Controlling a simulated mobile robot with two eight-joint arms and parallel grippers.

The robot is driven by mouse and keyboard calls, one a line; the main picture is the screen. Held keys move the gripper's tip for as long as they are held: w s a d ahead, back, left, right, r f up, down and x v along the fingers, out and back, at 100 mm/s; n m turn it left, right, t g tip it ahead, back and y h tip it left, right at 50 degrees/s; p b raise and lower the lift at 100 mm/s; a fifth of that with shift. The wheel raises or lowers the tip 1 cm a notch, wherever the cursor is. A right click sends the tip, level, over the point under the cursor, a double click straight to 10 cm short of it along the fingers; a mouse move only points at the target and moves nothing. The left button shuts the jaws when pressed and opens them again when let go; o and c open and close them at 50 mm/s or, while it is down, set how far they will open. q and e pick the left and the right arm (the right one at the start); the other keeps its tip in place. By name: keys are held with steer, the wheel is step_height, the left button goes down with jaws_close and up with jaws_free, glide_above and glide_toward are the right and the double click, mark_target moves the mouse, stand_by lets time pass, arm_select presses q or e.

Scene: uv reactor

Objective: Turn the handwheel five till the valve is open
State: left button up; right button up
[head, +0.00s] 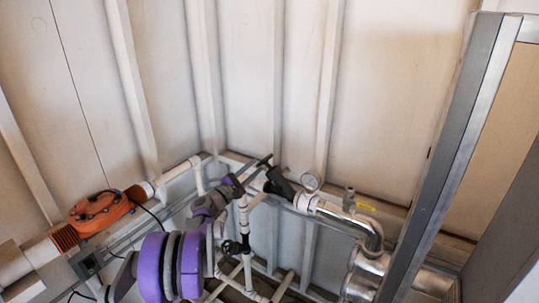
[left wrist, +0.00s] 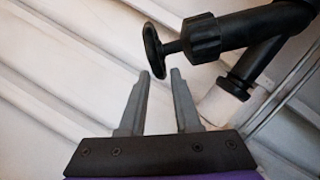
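The black handwheel (left wrist: 152,48) shows nearly edge-on in the left wrist view. Its short stem runs into a black ribbed collar and the black valve body (left wrist: 250,32). In the head view the black valve (head: 278,183) sits on the pipework near the back corner. My left gripper (left wrist: 160,73) is open and empty, with a gap between its two grey fingers. The handwheel lies just beyond the fingertips and looks apart from them. In the head view my left gripper (head: 246,177) is small and close to the valve; its fingers are hard to make out. My right gripper is not in view.
White pipes (head: 244,215) and another small black handwheel (head: 234,247) stand below the valve. A grey post (head: 450,150) rises at right. An orange unit (head: 100,211) is at left.

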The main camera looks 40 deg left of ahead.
arm_select(q)
steer(key=p+x, duration=0.1)
steer(key=x, duration=0.7)
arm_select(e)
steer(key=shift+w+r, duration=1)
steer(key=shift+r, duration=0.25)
arm_select(q)
steer(key=shift+f, duration=0.1)
jaws_close()
